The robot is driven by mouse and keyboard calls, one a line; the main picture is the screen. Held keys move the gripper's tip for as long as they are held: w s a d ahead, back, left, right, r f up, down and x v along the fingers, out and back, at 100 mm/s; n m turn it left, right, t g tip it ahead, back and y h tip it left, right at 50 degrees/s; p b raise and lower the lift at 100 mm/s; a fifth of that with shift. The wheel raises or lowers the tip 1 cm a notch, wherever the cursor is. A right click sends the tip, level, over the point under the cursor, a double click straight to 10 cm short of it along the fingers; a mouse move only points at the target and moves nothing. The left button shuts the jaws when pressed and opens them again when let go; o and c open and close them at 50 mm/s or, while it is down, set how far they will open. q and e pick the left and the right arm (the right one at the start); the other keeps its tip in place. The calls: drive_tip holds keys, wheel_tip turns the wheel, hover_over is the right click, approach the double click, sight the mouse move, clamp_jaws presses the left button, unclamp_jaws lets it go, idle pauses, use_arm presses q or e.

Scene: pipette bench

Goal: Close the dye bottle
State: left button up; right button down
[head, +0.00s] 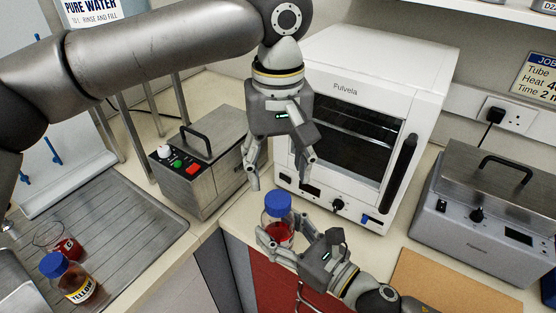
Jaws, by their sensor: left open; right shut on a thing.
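The dye bottle (278,231) is clear with red liquid inside and has a blue cap (278,204) sitting on its top. It stands upright near the counter's front edge, in front of the white oven. My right gripper (274,243) is shut around the bottle's body from the front right. My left gripper (282,176) is open and empty above the cap, its fingers pointing down and apart from it. Whether the cap is screwed tight cannot be told.
The white oven (345,52) stands close behind. A steel bath (195,180) is to the left and a grey bath (470,245) to the right.

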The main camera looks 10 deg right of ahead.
sight(278, 198)
use_arm(q)
wheel_tip(278, 198, down, 8)
drive_tip(key=shift+r, duration=0.2)
drive_tip(key=shift+c, duration=0.3)
drive_tip(key=c, duration=1)
drive_tip(key=m, duration=0.6)
drive_tip(key=shift+m, duration=0.4)
drive_tip(key=m, duration=0.6)
drive_tip(key=shift+m, duration=0.3)
drive_tip(key=m, duration=0.6)
drive_tip(key=shift+m, duration=0.4)
drive_tip(key=m, duration=0.5)
drive_tip(key=o, duration=1.2)
